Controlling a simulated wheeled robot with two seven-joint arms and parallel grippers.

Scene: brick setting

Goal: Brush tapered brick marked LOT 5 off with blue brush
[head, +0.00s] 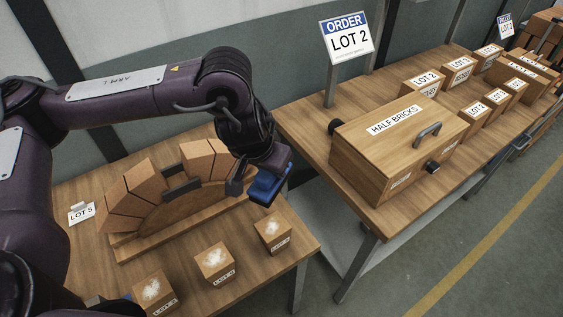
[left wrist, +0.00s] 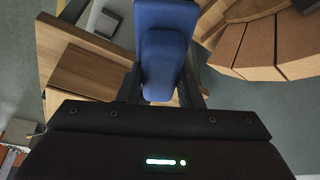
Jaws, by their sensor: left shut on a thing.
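My left gripper (head: 257,177) is shut on the blue brush (head: 268,188), held above the table's right end, beside the arch. In the left wrist view the brush (left wrist: 163,60) sits between the fingers (left wrist: 163,98). Three small tapered bricks with white dust on their tops stand in a row along the table's front: right (head: 273,233), middle (head: 214,263) and left (head: 154,291). Their labels are too small to read surely. The brush is above and behind the right brick, apart from it. A white card (head: 82,212) reading LOT 5 stands at the left. My right gripper is not in view.
A brick arch (head: 123,217) on a wooden form fills the table's middle, with a gap in its top. A second table at right holds a HALF BRICKS box (head: 397,130), several labelled bricks (head: 458,70) and an ORDER LOT 2 sign (head: 348,40).

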